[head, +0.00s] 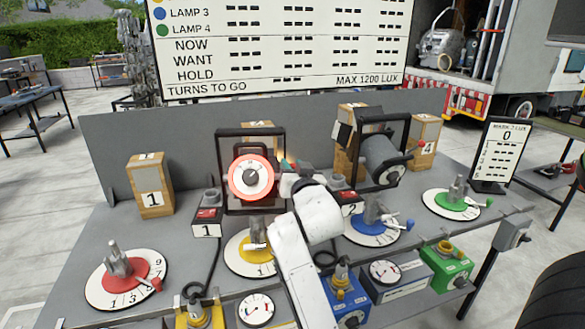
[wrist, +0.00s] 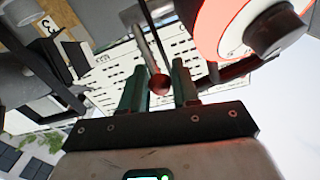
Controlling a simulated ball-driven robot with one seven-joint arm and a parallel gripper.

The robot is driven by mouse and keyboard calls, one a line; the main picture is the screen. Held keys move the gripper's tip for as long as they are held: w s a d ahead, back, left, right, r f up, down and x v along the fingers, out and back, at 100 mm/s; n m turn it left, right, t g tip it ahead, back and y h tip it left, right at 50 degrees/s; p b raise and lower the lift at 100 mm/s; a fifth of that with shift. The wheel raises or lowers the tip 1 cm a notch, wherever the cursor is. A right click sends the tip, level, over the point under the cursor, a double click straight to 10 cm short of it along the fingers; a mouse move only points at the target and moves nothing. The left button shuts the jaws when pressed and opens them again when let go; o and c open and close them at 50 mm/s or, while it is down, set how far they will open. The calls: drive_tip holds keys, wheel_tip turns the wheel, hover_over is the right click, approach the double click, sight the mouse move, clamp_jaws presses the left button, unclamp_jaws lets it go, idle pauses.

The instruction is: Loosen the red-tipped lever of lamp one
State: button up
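Lamp one (head: 235,178) has a glowing red ring around a pale dial with a dark knob, inside a black frame. In the wrist view its red ring (wrist: 211,28) is at the upper right. The lever (wrist: 145,45) is a thin grey rod ending in a dark red ball tip (wrist: 158,86). My gripper (wrist: 159,82) has two green fingers, which stand apart with the red tip between them. A narrow gap shows on the tip's right; contact on the left is unclear. In the head view my gripper (head: 291,166) is just right of lamp one, and the lever is mostly hidden.
A second framed lamp (head: 378,155) stands to the right. A wooden block marked 1 (head: 150,190) stands at left. Numbered dials with red (head: 126,275), yellow (head: 250,256), blue (head: 371,225) and green (head: 452,204) centres line the bench, with cables between. A grey panel (head: 115,140) rises behind.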

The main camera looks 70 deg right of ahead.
clamp_jaws()
drive_tip(key=shift+f+b, duration=0.15)
drive_tip(key=shift+b, duration=0.2)
